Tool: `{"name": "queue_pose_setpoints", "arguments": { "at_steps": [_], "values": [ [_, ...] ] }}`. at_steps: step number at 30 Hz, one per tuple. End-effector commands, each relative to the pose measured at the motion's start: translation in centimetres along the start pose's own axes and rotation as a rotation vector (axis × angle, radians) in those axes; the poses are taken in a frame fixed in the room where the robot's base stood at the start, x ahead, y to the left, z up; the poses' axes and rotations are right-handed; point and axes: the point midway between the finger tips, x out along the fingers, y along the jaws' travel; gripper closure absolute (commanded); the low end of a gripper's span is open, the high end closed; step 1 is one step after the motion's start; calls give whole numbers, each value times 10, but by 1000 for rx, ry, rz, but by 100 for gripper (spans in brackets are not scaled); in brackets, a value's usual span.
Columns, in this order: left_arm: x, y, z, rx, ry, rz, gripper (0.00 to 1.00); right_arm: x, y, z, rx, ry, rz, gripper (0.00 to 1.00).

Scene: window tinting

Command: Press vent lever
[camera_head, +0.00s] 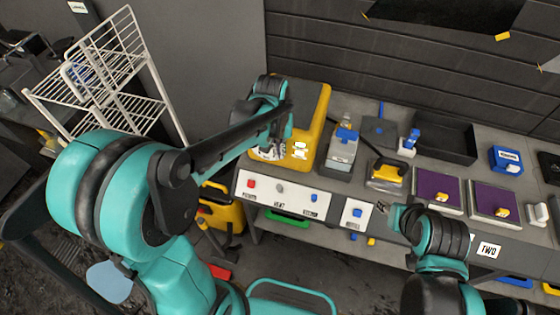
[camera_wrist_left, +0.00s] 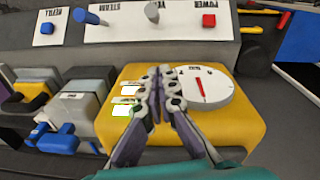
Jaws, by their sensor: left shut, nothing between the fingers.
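The vent lever is a small grey knob (camera_head: 280,188) on the white control panel (camera_head: 262,193) at the bench front, between a red power button (camera_head: 250,184) and a blue steam lever (camera_head: 312,198). In the left wrist view the vent lever (camera_wrist_left: 152,11) stands at the top edge, apart from my fingers. My left gripper (camera_head: 268,151) is partly hidden by its own arm in the head view. In the left wrist view its fingers (camera_wrist_left: 160,75) are shut and empty, over the yellow box (camera_wrist_left: 238,125). My right gripper (camera_head: 386,209) is small and mostly hidden near the bench front.
The yellow box (camera_head: 320,105) carries a white dial (camera_wrist_left: 213,92) with a red pointer. A separate white panel (camera_head: 350,222) with a blue refill control stands to the right. A white wire rack (camera_head: 125,50) stands at left. Purple pads (camera_head: 437,190) lie at right.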

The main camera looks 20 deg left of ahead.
Motion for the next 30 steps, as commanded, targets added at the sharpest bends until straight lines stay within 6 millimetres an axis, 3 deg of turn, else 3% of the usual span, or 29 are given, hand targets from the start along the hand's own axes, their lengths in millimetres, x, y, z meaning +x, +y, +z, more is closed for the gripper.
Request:
{"name": "queue_pose_setpoints", "arguments": {
  "at_steps": [12, 21, 30],
  "values": [
    [89, 0, 0, 1, 1, 0, 100, 20, 0, 14, 0, 0, 0, 60],
    [96, 0, 35, 0, 1, 0, 100, 22, 0, 16, 0, 0, 0, 60],
    [96, 0, 39, 0, 1, 0, 100, 22, 0, 16, 0, 0, 0, 60]
  ]
}}
